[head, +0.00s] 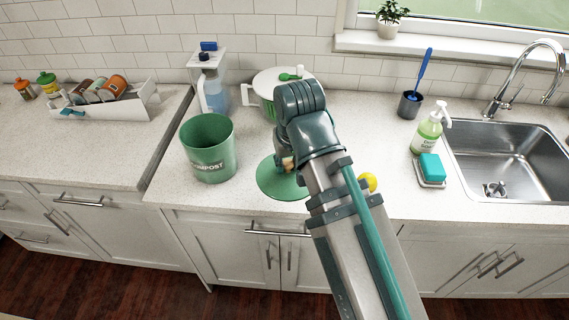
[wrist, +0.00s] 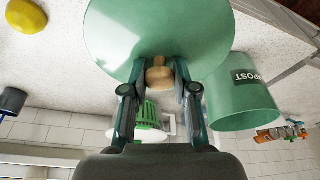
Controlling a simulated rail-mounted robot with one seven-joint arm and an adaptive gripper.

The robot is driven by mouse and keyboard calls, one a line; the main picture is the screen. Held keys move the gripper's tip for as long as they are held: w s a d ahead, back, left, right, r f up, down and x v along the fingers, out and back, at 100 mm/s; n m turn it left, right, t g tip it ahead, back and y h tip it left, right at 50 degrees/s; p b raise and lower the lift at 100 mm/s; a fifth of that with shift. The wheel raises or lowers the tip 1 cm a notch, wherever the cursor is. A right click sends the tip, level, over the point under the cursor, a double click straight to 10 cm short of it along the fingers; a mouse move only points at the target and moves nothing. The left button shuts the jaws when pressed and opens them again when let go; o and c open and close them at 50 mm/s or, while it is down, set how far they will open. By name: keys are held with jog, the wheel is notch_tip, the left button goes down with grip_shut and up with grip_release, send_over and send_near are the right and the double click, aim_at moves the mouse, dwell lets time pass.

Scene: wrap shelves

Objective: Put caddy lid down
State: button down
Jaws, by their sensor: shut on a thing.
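The caddy lid (head: 272,182) is a flat green disc with a wooden knob. In the head view it lies level, at or just above the counter, right of the compost caddy; I cannot tell whether it touches. My gripper (wrist: 160,92) is shut on the lid's knob (wrist: 160,75), with one finger on each side. The lid (wrist: 150,30) fills the top middle of the wrist view. The green compost caddy (head: 208,150) stands upright and uncovered; it also shows in the wrist view (wrist: 240,92). My arm hides part of the lid in the head view.
A white pot (head: 268,88) and a blue-liquid jug (head: 214,95) stand behind. A yellow item (head: 370,181) lies right of my arm. Soap bottle (head: 428,133), sponge (head: 431,167) and sink (head: 505,165) are farther right. The counter's front edge is close to the lid.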

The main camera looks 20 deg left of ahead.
jog(key=w+a, duration=0.1)
jog(key=w+f, duration=0.1)
jog(key=w, duration=0.1)
jog(key=w+a+f+p, duration=0.1)
jog(key=w, duration=0.1)
jog(key=shift+a, duration=0.3)
jog(key=w+f, duration=0.1)
jog(key=w+a+f+p, duration=0.1)
jog(key=f, duration=0.1)
jog(key=w+f, duration=0.2)
jog(key=shift+a+f, duration=0.1)
jog(key=shift+a, duration=0.3)
jog(key=shift+w+a+f+p, duration=0.25)
jog(key=shift+w+f+p, duration=0.2)
jog(key=shift+f, duration=0.3)
jog(key=shift+s+f, duration=0.1)
jog(key=shift+f, duration=1.35)
jog(key=shift+f, duration=0.15)
jog(key=c, duration=0.9)
grip_release()
jog(key=b+v, duration=0.1)
jog(key=v, duration=1.1)
jog(key=shift+b, duration=0.4)
